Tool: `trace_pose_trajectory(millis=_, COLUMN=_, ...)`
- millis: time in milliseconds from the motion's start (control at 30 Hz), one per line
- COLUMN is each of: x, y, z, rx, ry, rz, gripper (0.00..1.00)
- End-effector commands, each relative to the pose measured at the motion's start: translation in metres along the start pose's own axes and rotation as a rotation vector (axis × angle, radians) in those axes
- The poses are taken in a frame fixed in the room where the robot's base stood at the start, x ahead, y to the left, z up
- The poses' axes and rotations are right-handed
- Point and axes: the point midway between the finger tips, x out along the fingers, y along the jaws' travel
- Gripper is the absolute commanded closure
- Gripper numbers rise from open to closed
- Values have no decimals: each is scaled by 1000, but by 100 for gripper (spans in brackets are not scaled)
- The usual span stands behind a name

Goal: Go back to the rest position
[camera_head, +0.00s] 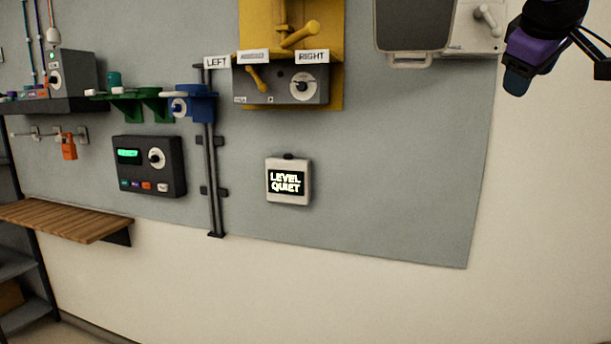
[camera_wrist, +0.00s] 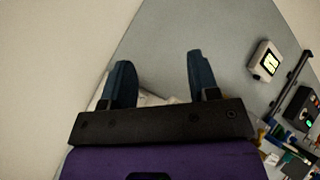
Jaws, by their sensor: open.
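My gripper (camera_wrist: 160,82) is open and empty in the wrist view, with its two dark blue fingers spread well apart. Between and beyond the fingers are the grey wall panel and the pale wall. In the head view my gripper (camera_head: 517,80) hangs at the upper right, in front of the pale wall just right of the panel edge. It touches nothing that I can see. The rest of my arm leaves the picture at the top right.
The grey panel (camera_head: 400,180) carries a small white box (camera_head: 288,198) reading "LEVEL QUIET". A dark control box (camera_head: 148,166) is left of it. A grey box (camera_head: 282,84) with a yellow lever is above. A wooden shelf (camera_head: 70,219) juts out left. The lower right wall is clear.

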Motion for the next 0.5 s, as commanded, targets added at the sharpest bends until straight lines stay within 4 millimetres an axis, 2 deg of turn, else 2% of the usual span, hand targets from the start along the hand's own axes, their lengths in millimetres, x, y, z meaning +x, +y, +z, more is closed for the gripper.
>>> trace_pose_trajectory(millis=33, x=-3, y=-22, z=26, rx=46, ry=-16, rz=-51, gripper=45)
trace_pose_trajectory(millis=300, x=-10, y=-143, z=150, rx=315, ry=-133, rz=-303, gripper=45)
trace_pose_trajectory(millis=400, x=-11, y=-179, z=185, rx=395, ry=-176, rz=-369, gripper=45)
trace_pose_trajectory(millis=500, x=-12, y=-206, z=210, rx=454, ry=-210, rz=-413, gripper=45)
